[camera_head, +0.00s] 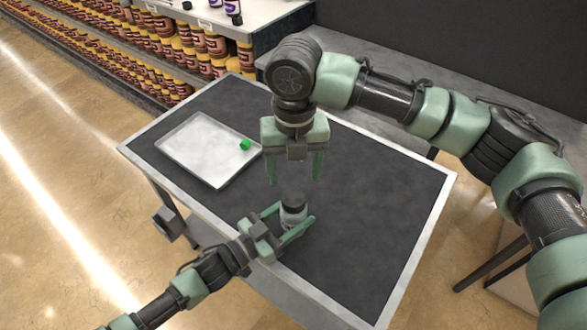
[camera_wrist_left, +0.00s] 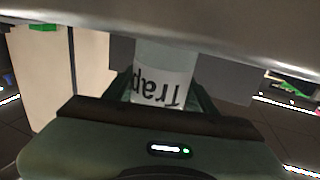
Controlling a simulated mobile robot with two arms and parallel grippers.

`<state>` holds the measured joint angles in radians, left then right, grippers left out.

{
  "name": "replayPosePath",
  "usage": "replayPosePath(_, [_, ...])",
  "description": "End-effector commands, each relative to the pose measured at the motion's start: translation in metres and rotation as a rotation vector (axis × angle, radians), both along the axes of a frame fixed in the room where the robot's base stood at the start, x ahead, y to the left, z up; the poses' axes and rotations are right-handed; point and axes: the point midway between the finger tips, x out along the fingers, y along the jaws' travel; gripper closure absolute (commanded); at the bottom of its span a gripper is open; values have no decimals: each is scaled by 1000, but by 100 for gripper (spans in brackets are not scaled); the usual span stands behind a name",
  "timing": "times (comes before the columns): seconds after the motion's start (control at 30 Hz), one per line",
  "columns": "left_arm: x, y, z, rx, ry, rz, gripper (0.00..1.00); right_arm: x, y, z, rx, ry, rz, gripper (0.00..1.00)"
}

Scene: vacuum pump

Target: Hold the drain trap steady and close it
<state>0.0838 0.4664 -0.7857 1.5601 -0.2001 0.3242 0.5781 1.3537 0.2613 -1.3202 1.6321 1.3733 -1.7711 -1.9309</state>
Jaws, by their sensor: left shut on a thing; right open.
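The drain trap (camera_head: 292,218) is a small pale jar standing on the dark table top. A black cap (camera_head: 293,201) sits on its top; how tightly it is seated cannot be told. My left gripper (camera_head: 295,214) is shut on the trap, one finger on each side. In the left wrist view the trap (camera_wrist_left: 162,85) shows between the fingers, its white label reading "Trap" upside down. My right gripper (camera_head: 295,180) points down above the cap, open and empty, its fingers apart and clear of the cap.
A pale tray (camera_head: 195,150) lies at the table's back left with a small green object (camera_head: 245,144) at its right side. The table (camera_head: 375,200) is bare to the right of the trap. Shelves of brown jars (camera_head: 150,40) stand behind on the left.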

Motion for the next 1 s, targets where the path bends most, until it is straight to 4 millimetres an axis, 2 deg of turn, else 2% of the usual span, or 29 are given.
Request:
replayPosePath(0.47, [0,1,0,1,0,1,100,0,1,-2,-4,-2,44,34])
replayPosePath(0.57, [0,1,0,1,-1,1,100,0,1,-11,-5,-1,43,34])
replayPosePath(0.8, [0,1,0,1,-1,1,100,0,1,-48,-4,-1,43,34])
replayPosePath(1.0, [0,1,0,1,-1,1,100,0,1,-72,-5,-2,43,34])
